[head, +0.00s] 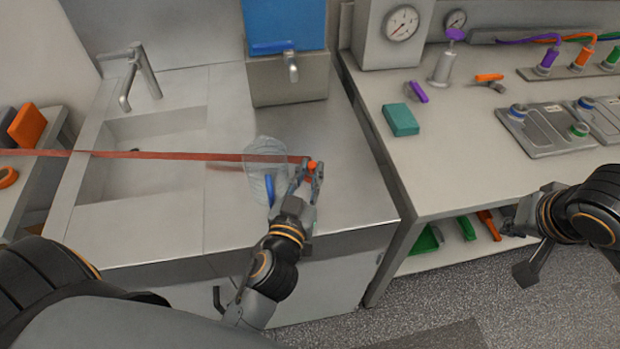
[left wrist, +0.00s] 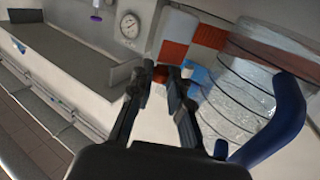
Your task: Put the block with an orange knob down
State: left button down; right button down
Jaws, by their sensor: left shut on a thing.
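My left gripper (head: 308,180) is over the steel counter, beside a clear jug. An orange knob (head: 312,165) shows between its fingertips, and the gripper is shut on the block with the orange knob. The block's body is mostly hidden by the fingers. In the left wrist view the fingertips (left wrist: 165,72) are close together with an orange-red patch (left wrist: 173,50) just beyond them. I cannot tell whether the block touches the counter. My right gripper (head: 517,248) is at the right, in front of the lower shelf, with its fingers spread and empty.
The clear jug (head: 262,150) with a blue handle is just left of my left gripper. A red strip (head: 170,155) crosses the sink (head: 150,172) towards the gripper. The counter right of the gripper (head: 350,190) is clear. A teal box (head: 401,119) lies on the right-hand bench.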

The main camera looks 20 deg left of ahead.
pick_arm(q)
jog(key=shift+s+f, duration=0.1)
jog(key=shift+f, duration=0.45)
jog(key=shift+f, duration=0.1)
jog(key=c, duration=1.7)
grip_release()
jog(key=shift+f, duration=0.15)
jog(key=o, duration=0.4)
